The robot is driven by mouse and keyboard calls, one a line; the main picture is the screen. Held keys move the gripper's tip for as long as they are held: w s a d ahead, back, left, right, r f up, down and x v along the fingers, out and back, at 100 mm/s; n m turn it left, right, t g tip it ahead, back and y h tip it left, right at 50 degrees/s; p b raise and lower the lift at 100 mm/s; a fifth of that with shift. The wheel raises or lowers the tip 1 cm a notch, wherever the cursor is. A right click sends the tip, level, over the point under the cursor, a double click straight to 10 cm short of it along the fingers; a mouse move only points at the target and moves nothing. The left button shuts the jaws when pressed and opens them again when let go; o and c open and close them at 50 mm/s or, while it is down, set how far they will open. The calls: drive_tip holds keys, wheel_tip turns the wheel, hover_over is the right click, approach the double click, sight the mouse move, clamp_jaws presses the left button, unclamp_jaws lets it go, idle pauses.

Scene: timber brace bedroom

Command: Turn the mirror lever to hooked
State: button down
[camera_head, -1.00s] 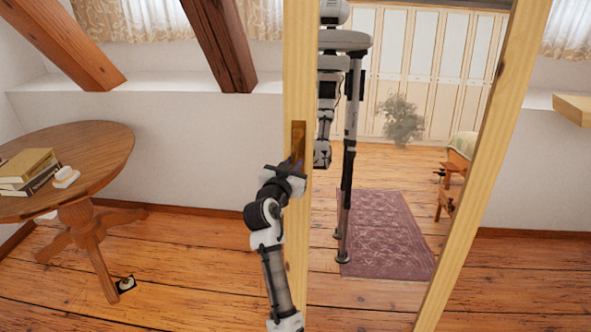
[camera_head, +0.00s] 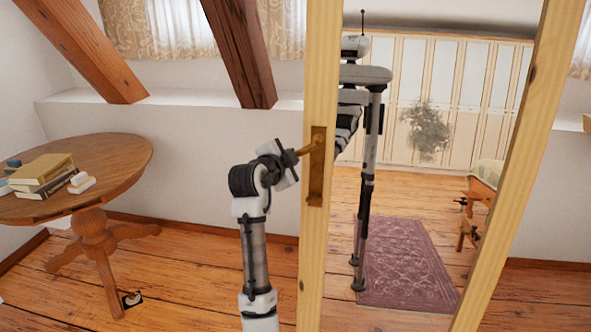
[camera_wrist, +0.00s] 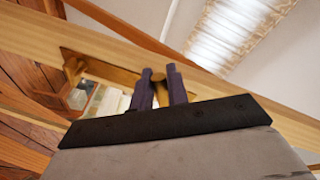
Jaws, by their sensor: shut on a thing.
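The mirror (camera_head: 320,70) stands upright in a pale wooden frame. On its left post is a brass plate (camera_head: 316,188), from which the brass lever (camera_head: 309,149) sticks out to the left and slightly down in the head view. My gripper (camera_head: 288,158) is left of the post and shut on the lever's outer end. In the wrist view the two dark fingers of my gripper (camera_wrist: 161,82) stand on either side of the lever (camera_wrist: 157,77). The lever's tip is hidden by the fingers, and the plate (camera_wrist: 105,70) shows behind them.
A round wooden table (camera_head: 110,160) with books (camera_head: 42,172) stands at the left. A small dark item (camera_head: 132,299) lies on the floor below it. Slanted timber beams (camera_head: 240,55) are behind. The mirror glass reflects my body, a rug and a bed. Floor between table and mirror is clear.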

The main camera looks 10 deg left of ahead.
drive_tip(key=shift+w+a+r+m+y, duration=0.15)
drive_tip(key=shift+a+r+m, duration=0.1)
drive_tip(key=shift+r+m, duration=0.3)
drive_tip(key=shift+s+a+r+m+y, duration=0.1)
drive_tip(key=shift+a+r+m+y, duration=0.15)
drive_tip(key=shift+m, duration=0.4)
drive_tip(key=shift+w+r+m+g+y+b, duration=0.2)
drive_tip(key=shift+r+m+g+y+b, duration=0.15)
drive_tip(key=shift+r+m, duration=1)
drive_tip(key=shift+f+m, duration=0.1)
drive_tip(key=shift+m, duration=0.15)
drive_tip(key=c, duration=1.4)
unclamp_jaws()
drive_tip(key=b+v, duration=0.3)
drive_tip(key=v, duration=1.1)
drive_tip(key=shift+w, duration=0.1)
